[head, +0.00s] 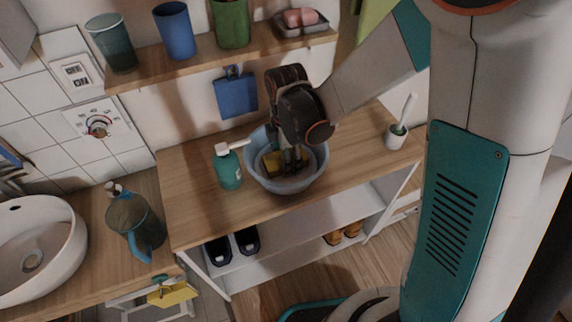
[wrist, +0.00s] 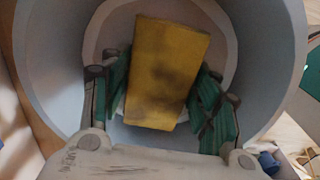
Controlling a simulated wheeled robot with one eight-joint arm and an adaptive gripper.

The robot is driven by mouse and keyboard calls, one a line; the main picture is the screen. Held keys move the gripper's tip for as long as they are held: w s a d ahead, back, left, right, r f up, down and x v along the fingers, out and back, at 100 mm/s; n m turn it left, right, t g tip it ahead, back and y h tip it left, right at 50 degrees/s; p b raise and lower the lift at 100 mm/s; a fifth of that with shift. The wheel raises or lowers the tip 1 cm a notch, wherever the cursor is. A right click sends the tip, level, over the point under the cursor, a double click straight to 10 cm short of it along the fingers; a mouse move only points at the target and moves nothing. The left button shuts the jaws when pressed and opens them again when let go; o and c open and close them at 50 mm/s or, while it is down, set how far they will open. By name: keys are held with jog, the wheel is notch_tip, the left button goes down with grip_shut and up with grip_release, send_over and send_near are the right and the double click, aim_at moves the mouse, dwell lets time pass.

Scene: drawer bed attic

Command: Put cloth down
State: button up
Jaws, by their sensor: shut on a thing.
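A yellow cloth (wrist: 168,62), folded into a block with dark smudges, is between the fingers of my gripper (wrist: 158,95) in the wrist view. My gripper is shut on it. In the head view, my gripper (head: 288,158) points down into a light blue bowl (head: 257,182) on the wooden counter (head: 190,168), and the cloth (head: 271,162) shows inside the rim. The bowl's wall (wrist: 50,65) surrounds the fingers and cloth in the wrist view. I cannot tell whether the cloth touches the bowl's bottom.
A teal pump bottle (head: 228,170) stands close left of the bowl. A white brush holder (head: 396,137) stands to the right. A shelf (head: 210,58) with cups is above. A jug (head: 135,222) and a sink (head: 45,240) are at left. The counter's right part is mostly clear.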

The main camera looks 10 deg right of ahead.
jog(key=shift+f+b, duration=0.3)
jog(key=shift+f, duration=0.7)
jog(key=shift+f, duration=0.15)
jog(key=o, duration=1)
notch_tip(320, 180, up, 12)
jog(key=p, duration=0.4)
jog(key=shift+r, duration=0.2)
